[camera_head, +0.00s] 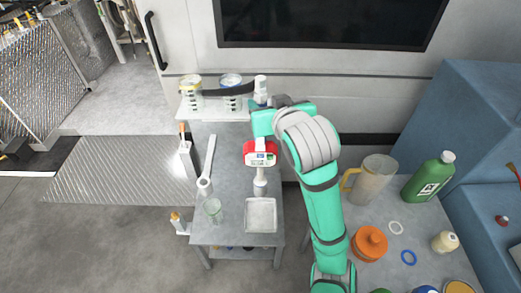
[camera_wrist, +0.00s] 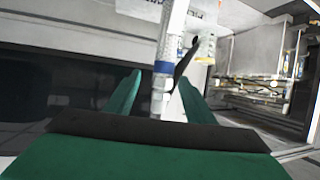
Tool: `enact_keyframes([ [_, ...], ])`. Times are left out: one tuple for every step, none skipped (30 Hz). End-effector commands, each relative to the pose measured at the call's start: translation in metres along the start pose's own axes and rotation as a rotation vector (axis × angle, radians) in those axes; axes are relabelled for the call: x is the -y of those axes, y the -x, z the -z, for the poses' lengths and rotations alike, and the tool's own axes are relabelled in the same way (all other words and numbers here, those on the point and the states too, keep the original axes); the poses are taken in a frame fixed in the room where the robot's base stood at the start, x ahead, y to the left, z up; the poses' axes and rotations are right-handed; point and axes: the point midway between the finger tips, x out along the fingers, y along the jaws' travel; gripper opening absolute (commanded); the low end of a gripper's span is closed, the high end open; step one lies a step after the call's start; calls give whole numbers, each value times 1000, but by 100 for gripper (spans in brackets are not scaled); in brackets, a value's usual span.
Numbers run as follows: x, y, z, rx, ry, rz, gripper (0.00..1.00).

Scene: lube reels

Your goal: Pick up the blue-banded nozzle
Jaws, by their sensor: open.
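A blue-banded nozzle (camera_wrist: 163,67) stands roughly upright in the wrist view, pale above and clear grey below its blue band. It lies between the two green fingers of my gripper (camera_wrist: 160,80), which are open, with a gap visible on the left. I cannot tell whether the right finger touches it. In the head view a white nozzle with a blue band (camera_head: 261,88) shows at the back, right beside the end of my arm, which hides its lower part.
A black curved piece (camera_wrist: 184,62) is close to my right finger. The grey table (camera_head: 232,150) holds a red-and-white device (camera_head: 261,153) and a tray (camera_head: 261,214).

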Motion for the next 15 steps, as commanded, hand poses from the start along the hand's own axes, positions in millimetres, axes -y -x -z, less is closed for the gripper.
enact_keyframes([
  [1, -3, 0, 1, 0, 1, 49],
  [1, -5, -1, 1, 0, 1, 49],
  [2, -9, -1, 1, 0, 1, 49],
  [2, -13, -2, 2, -1, 0, 49],
  [2, -17, -3, 2, 0, 0, 49],
  [4, -23, -3, 2, 0, 1, 49],
  [4, -27, -4, 3, 0, 0, 49],
  [5, -31, -5, 2, 0, 0, 49],
  [5, -37, -4, 1, 0, 0, 49],
  [5, -40, -4, 2, 0, -1, 49],
  [5, -44, -4, 1, -1, -1, 49],
  [5, -47, -4, 0, 0, 0, 49],
  [5, -49, -4, 0, 0, 0, 49],
  [5, -51, -4, 1, 0, 0, 49],
  [5, -52, -4, 1, 0, 0, 49],
])
